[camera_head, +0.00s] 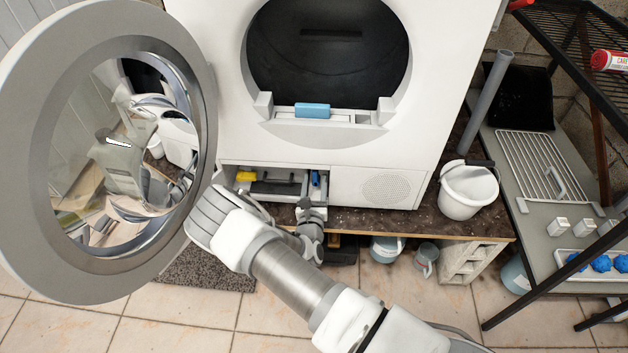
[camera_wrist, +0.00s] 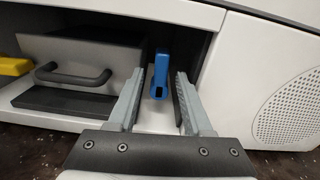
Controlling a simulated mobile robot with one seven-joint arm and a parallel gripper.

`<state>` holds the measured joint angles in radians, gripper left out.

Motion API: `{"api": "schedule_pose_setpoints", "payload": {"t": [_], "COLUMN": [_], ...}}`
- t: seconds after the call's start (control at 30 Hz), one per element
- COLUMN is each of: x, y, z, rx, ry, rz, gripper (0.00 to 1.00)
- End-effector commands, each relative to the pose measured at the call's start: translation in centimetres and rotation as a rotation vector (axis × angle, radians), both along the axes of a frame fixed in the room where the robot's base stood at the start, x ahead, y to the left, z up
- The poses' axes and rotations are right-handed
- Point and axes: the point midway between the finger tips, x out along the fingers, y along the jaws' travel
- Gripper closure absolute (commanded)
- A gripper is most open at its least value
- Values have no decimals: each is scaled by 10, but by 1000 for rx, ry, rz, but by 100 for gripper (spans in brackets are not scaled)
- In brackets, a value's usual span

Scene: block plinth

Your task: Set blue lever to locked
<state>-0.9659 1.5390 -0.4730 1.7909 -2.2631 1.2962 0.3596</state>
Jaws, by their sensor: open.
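The blue lever (camera_wrist: 160,74) stands in a narrow recess in the machine's lower compartment, right of a grey box with a dark handle. It also shows small in the head view (camera_head: 315,178). My gripper (camera_wrist: 157,88) is open, with one finger on each side of the lever in the wrist view. The lever lies between and slightly beyond the fingertips; contact is not visible. In the head view my gripper (camera_head: 312,203) is at the compartment's front, below the lever. Any lock marking is not visible.
A grey drawer (camera_wrist: 80,60) with a handle (camera_wrist: 73,76) and a yellow piece (camera_wrist: 14,67) are to the left. A white panel with a round grille (camera_wrist: 285,105) is close on the right. The large round door (camera_head: 28,160) stands open at the left, beside my arm.

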Motion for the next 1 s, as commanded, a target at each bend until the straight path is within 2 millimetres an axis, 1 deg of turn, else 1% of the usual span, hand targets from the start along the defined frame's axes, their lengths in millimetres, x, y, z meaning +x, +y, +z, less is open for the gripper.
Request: {"api": "schedule_pose_setpoints", "payload": {"t": [0.23,0.27,0.3,0.37,0.5,0.53,0.87,1.0], "x": [0,0,0,0,0,0,0,0], "y": [0,0,0,0,0,0,0,0], "z": [0,0,0,0,0,0,0,1], "rx": [0,0,0,0,0,0,-5,-33], "ry": [0,0,0,0,0,0,0,1], "rz": [0,0,0,0,0,0,0,0], "gripper": [50,54,61,72,97,100,100,100]}}
